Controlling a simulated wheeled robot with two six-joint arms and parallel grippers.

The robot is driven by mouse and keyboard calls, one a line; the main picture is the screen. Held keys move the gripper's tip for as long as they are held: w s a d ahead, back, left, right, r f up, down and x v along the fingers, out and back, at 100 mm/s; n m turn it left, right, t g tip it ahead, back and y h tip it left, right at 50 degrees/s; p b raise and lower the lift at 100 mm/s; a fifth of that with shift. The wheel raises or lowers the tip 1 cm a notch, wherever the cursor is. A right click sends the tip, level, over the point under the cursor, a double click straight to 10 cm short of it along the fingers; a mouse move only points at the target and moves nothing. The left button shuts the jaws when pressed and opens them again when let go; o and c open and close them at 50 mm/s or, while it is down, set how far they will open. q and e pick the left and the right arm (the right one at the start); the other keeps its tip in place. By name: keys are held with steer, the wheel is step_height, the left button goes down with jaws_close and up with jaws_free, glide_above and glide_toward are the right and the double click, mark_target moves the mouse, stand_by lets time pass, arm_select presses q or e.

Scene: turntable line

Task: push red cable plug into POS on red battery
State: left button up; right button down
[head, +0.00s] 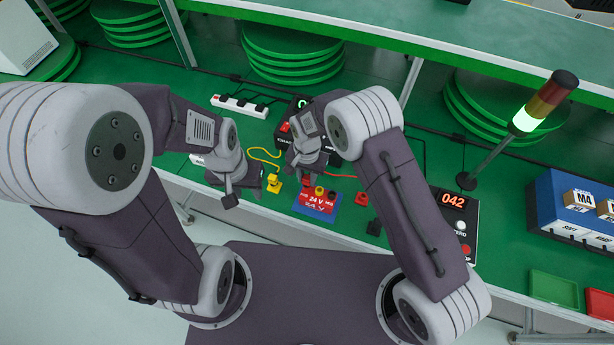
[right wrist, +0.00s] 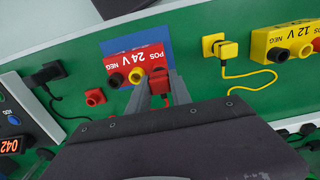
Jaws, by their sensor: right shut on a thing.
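The red battery (head: 317,203) labelled 24 V lies on a blue mat (head: 300,211); it also shows upside down in the right wrist view (right wrist: 138,60). Its POS label is on the right there, with a dark NEG post (right wrist: 115,80) and a yellow post (right wrist: 135,76) to the left. My right gripper (right wrist: 160,90) is shut on the red cable plug (right wrist: 159,83), right at the POS end. I cannot tell whether the plug is seated. In the head view my right gripper (head: 306,178) is over the battery's left side. My left gripper (head: 231,197) hangs left of it, its jaws unclear.
A yellow plug (right wrist: 228,49) with its cable and a yellow 12 V battery (right wrist: 283,47) lie to the right in the wrist view. A loose red block (right wrist: 95,97) and a black plug (right wrist: 47,73) lie left. The 042 panel (head: 453,215) stands right.

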steer(key=shift+f, duration=0.55)
stand_by(0.9)
steer(key=c, duration=1.1)
jaws_free()
steer(key=shift+r+p, duration=2.7)
steer(key=shift+r, duration=1.1)
